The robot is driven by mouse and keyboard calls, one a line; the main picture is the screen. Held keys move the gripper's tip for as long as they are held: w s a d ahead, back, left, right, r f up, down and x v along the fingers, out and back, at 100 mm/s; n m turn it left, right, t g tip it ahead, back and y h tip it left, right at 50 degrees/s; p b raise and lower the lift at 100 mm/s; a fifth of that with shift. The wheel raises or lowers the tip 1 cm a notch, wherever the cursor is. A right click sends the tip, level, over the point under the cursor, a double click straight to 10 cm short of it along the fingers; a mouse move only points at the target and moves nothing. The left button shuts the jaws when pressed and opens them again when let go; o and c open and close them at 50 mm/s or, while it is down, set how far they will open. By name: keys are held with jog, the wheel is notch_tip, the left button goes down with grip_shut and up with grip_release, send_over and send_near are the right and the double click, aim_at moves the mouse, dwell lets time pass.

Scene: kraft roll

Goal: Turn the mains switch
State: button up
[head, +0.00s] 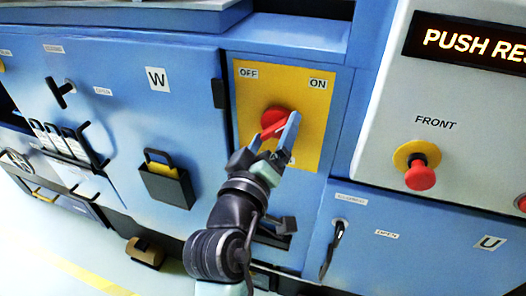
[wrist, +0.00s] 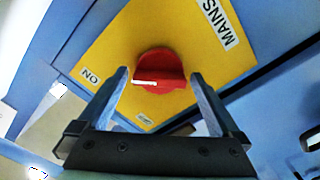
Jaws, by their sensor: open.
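The mains switch (head: 274,121) is a red rotary knob on a yellow plate (head: 309,110) labelled OFF at upper left and ON at upper right. In the wrist view the red knob (wrist: 158,72) sits between the fingertips, with a raised grip bar across it and a white mark at one end. The plate there also shows the word MAINS. My gripper (head: 269,139) is open, with one finger on each side of the knob. I cannot tell whether either finger touches it.
A grey panel at right carries a PUSH RE... display (head: 475,45) and a red emergency button (head: 420,175) on a yellow collar. Left of the plate is a blue door marked W with a black handle (head: 61,92) and a black box (head: 166,184). A black lever (head: 335,240) is at lower right.

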jog(key=v, duration=1.2)
jog(key=shift+b, duration=0.4)
jog(key=shift+s, duration=0.15)
jog(key=s+d+r+m+t+y+p, duration=0.1)
jog(key=r+p, duration=0.4)
jog(key=r, duration=1.2)
jog(key=s+d+r+m+t+y+p, duration=0.1)
jog(key=r+t+p, duration=0.4)
jog(key=r, duration=1.2)
jog(key=s+d+r+m+t+y+p, duration=0.1)
jog(key=r+p, duration=0.6)
jog(key=r, duration=1)
jog(key=s+m+t+y, duration=0.1)
jog(key=m+t, duration=0.1)
jog(key=t, duration=0.1)
jog(key=shift+d+m+y, duration=0.25)
jog(key=shift+m+y, duration=0.05)
jog(key=shift+m, duration=0.1)
